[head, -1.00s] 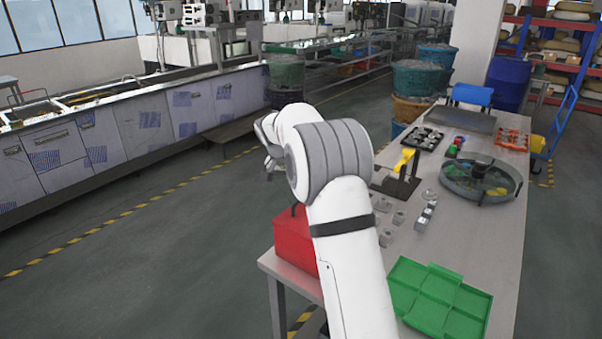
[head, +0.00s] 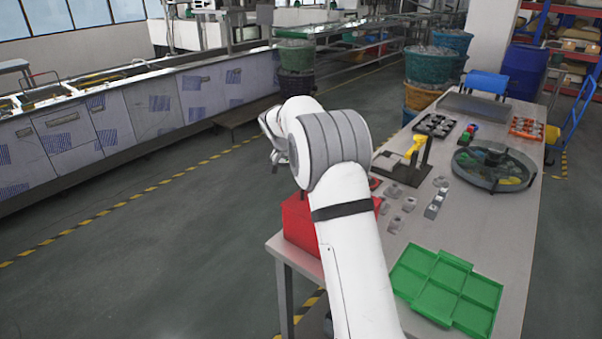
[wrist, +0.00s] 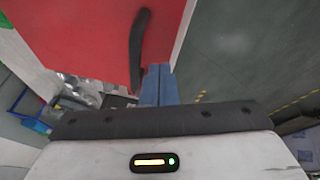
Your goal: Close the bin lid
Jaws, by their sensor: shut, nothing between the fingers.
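The red bin (head: 298,226) stands at the near left corner of the table, partly hidden behind my arm in the head view. In the wrist view a broad flat red panel (wrist: 75,35) fills the upper left, with a dark curved strip (wrist: 138,50) along it. I cannot tell whether this panel is the lid or a wall. My gripper (wrist: 160,72) is shut and empty, its fingertips near the panel's lower right edge. Contact is unclear. The lid's angle cannot be made out in the head view.
A green tray (head: 435,296), small metal parts, a black stand with a yellow piece (head: 415,147) and a round tray (head: 482,178) occupy the table (head: 400,240). Grey floor (head: 170,270) left of the table is clear.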

